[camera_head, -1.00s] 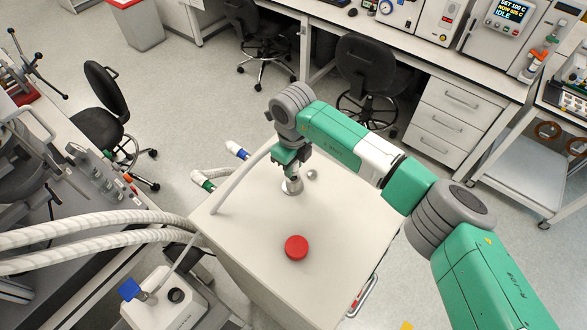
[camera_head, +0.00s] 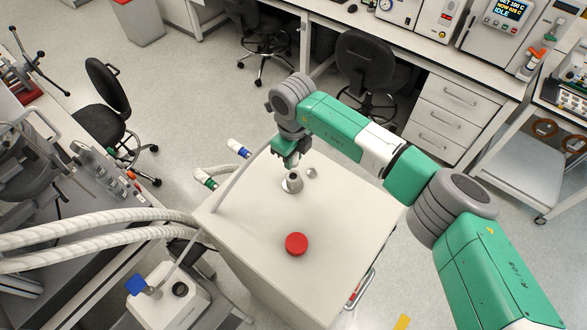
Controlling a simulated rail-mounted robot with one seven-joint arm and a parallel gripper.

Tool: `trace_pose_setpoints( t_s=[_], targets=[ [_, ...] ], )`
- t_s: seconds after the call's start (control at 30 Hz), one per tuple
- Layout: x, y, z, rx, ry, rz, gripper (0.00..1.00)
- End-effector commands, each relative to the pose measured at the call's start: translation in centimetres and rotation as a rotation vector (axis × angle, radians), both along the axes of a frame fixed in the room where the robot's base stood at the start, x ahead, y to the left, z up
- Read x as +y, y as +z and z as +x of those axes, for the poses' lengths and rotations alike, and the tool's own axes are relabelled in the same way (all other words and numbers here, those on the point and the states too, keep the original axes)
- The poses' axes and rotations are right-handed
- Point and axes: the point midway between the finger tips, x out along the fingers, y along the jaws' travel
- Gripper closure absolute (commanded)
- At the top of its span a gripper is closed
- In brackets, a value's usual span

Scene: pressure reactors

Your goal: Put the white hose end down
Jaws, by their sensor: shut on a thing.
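My gripper (camera_head: 284,161) points down over the far part of a white cabinet top. It is shut, and the white hose (camera_head: 232,186) runs from beside it down to the cabinet's left edge. The hose end in the jaws is mostly hidden by the gripper. A short metal fitting (camera_head: 294,180) with a round flange stands on the top, just below and right of the fingertips. A small gap seems to show between them. The cabinet top (camera_head: 340,215) is otherwise nearly bare.
A red round knob (camera_head: 296,244) and a small silver knob (camera_head: 311,172) sit on the cabinet top. A blue-banded hose end (camera_head: 238,148) and a green-banded one (camera_head: 206,179) stick out beyond its left edge. Thick ribbed hoses (camera_head: 100,225) cross the left side.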

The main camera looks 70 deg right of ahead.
Motion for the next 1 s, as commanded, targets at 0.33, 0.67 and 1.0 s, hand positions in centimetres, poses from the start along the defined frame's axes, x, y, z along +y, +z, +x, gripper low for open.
trace_pose_setpoints(
  t_s=[0.33,0.67,1.0],
  targets=[
    [0.0,0.0,0.0,0.0,0.0,0.0,1.0],
    [2.0,0.5,2.1,0.0,0.175,-0.002,1.0],
    [14.0,2.2,9.7,0.0,1.092,-0.003,1.0]
  ],
)
